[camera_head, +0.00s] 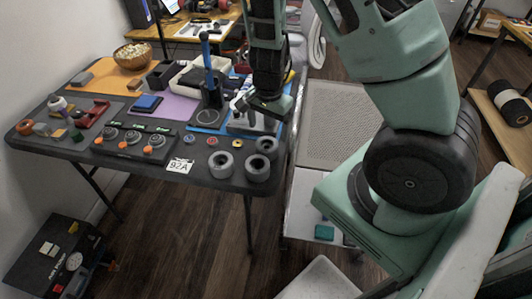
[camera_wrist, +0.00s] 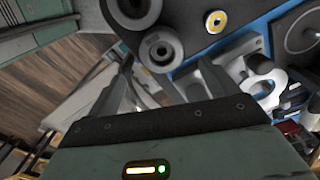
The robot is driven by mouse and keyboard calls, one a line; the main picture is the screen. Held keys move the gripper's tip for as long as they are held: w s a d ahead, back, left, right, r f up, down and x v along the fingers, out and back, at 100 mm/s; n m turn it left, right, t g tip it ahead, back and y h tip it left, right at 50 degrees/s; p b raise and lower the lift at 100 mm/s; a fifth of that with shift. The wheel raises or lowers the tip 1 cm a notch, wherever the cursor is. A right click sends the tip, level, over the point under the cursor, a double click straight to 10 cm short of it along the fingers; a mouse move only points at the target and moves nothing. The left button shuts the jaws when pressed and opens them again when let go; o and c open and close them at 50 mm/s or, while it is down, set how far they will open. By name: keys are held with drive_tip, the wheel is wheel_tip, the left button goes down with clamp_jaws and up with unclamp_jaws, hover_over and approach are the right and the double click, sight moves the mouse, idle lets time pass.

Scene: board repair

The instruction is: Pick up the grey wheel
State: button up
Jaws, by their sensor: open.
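Three thick grey wheels with hollow centres lie at the near right corner of the dark table: one grey wheel (camera_head: 221,164) to the left, one (camera_head: 257,168) by the front edge, one (camera_head: 267,146) behind it. My gripper (camera_head: 262,108) is over the table's right side, behind the wheels, pointing down. In the wrist view my gripper (camera_wrist: 168,78) is open, with nothing visible between its fingers. A grey wheel (camera_wrist: 160,51) lies just beyond the fingers there, and another wheel (camera_wrist: 134,10) is cut by the top edge. Which wheel is which across views I cannot tell.
Small coloured rings (camera_head: 212,141) lie beside the wheels. A stand with a blue-topped lever (camera_head: 207,65) rises left of my gripper. Orange-tabbed round parts (camera_head: 132,136), a bowl (camera_head: 132,55) and a white tray (camera_head: 190,78) fill the table's left and back.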

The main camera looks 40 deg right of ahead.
sight(267, 147)
drive_tip(key=f+b, duration=0.1)
drive_tip(key=f, duration=0.1)
drive_tip(key=f+b, duration=0.1)
drive_tip(key=f, duration=0.2)
drive_tip(key=f+b, duration=0.1)
drive_tip(key=f, duration=0.2)
drive_tip(key=shift+w+a+f, duration=0.1)
drive_tip(key=shift+a+f, duration=0.1)
drive_tip(key=shift+a, duration=0.05)
drive_tip(key=c, duration=1.2)
